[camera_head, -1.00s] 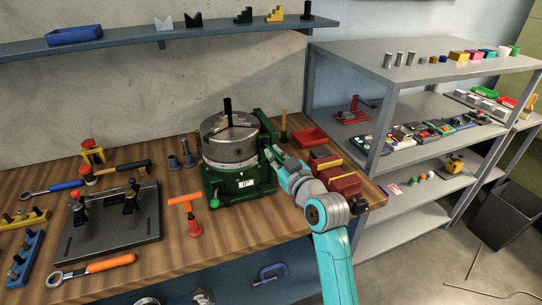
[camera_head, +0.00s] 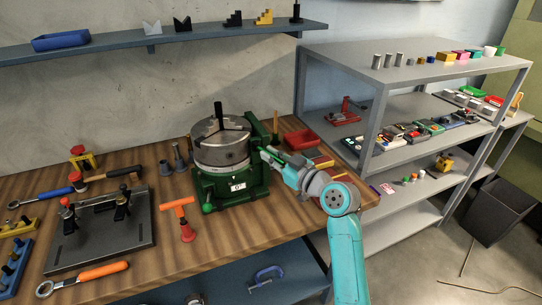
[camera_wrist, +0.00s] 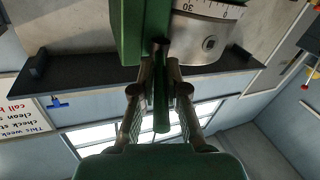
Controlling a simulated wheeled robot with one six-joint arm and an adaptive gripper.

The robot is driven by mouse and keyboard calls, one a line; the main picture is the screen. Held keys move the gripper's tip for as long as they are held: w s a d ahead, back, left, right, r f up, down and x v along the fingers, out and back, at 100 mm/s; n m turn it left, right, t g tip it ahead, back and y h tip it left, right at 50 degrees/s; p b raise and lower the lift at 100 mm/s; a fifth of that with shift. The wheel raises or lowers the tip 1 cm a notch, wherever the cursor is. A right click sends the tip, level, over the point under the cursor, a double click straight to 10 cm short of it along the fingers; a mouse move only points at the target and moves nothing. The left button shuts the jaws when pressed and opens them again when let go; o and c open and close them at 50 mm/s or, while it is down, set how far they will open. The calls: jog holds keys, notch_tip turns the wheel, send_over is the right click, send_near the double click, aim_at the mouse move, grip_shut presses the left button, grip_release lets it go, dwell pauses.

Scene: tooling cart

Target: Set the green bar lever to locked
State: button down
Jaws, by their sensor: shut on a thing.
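The green bar lever (camera_wrist: 162,112) shows in the wrist view as a narrow green bar between the two fingers, with a dark end at its top. My gripper (camera_wrist: 160,90) is shut on it. In the head view my gripper (camera_head: 268,155) is at the right side of the green rotary fixture (camera_head: 228,187), which carries a round grey chuck (camera_head: 222,150). The lever is mostly hidden there by the fingers and the green housing. A small label on the fixture's front reads 0°. A degree scale (camera_wrist: 212,8) shows in the wrist view.
Red and yellow blocks (camera_head: 322,162) and a red tray (camera_head: 301,140) lie close to my arm. An orange-handled tool (camera_head: 181,215) and a clamp plate (camera_head: 100,232) stand left of the fixture. A grey shelf rack (camera_head: 376,92) stands on the right.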

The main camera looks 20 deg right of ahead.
jog(key=c, duration=1.2)
grip_release()
jog(key=v, duration=1.2)
